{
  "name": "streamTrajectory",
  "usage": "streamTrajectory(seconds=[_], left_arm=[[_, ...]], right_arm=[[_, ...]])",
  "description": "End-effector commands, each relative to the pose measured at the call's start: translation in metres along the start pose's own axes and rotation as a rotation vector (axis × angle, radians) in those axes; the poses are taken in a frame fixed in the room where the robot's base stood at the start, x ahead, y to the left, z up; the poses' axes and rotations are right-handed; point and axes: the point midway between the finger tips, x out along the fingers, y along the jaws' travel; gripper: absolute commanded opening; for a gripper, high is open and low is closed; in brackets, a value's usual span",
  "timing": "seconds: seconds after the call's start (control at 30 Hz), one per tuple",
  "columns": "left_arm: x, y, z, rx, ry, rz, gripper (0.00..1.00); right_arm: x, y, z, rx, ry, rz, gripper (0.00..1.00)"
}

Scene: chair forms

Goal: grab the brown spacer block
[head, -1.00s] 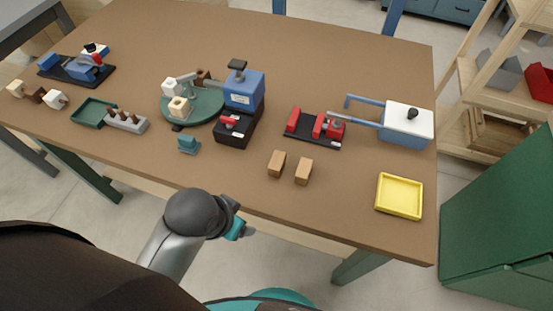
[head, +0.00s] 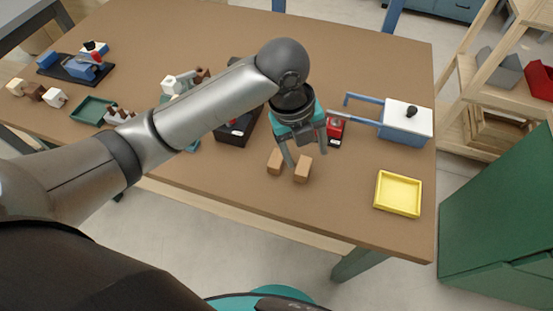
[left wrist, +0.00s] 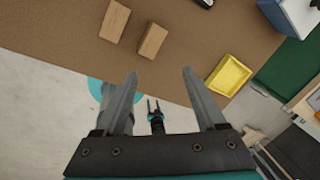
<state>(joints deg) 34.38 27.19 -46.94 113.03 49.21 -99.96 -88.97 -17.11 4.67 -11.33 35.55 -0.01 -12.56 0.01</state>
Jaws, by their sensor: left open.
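Two light brown wooden blocks lie near the table's front edge in the head view, a left one (head: 275,161) and a right one (head: 302,169). Both show in the left wrist view, the left one (left wrist: 115,21) and the right one (left wrist: 153,41). A darker brown block (head: 36,92) sits at the far left between two cream ones. My left gripper (head: 306,158) is open and empty, above and by the light blocks. In the left wrist view its fingers (left wrist: 159,74) stand apart, with no block between them. A small gripper, seemingly my right (left wrist: 156,118), shows over the floor there.
A yellow tray (head: 398,194) stands to the right of the blocks. A blue box with a white top (head: 406,124) and a red part (head: 335,130) stand behind. My left arm hides part of the black fixture (head: 235,130) and turntable. The table between the blocks and tray is clear.

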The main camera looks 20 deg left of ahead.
Motion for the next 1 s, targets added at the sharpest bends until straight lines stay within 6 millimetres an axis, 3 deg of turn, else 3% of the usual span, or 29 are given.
streamTrajectory(seconds=[0.03, 0.2, 0.4, 0.5, 0.57, 1.0], left_arm=[[-0.011, 0.001, 0.013, 0.102, -0.016, 0.036, 0.72], [-0.038, 0.010, 0.039, 0.388, -0.008, 0.147, 0.72], [-0.060, 0.018, 0.057, 0.565, 0.015, 0.219, 0.72], [-0.061, 0.021, 0.060, 0.597, 0.024, 0.232, 0.72], [-0.056, 0.022, 0.061, 0.604, 0.027, 0.235, 0.72], [0.026, 0.041, 0.064, 0.606, 0.027, 0.233, 0.72]], right_arm=[[0.000, 0.000, 0.000, 0.000, 0.000, 0.000, 0.50], [-0.001, 0.000, 0.000, -0.001, 0.000, 0.000, 0.50], [-0.001, 0.000, 0.000, -0.001, -0.001, 0.000, 0.50], [0.000, -0.001, 0.000, -0.002, -0.001, -0.001, 0.50], [0.002, -0.001, 0.001, -0.002, -0.001, -0.001, 0.50], [0.024, -0.002, 0.003, -0.003, -0.002, -0.002, 0.50]])
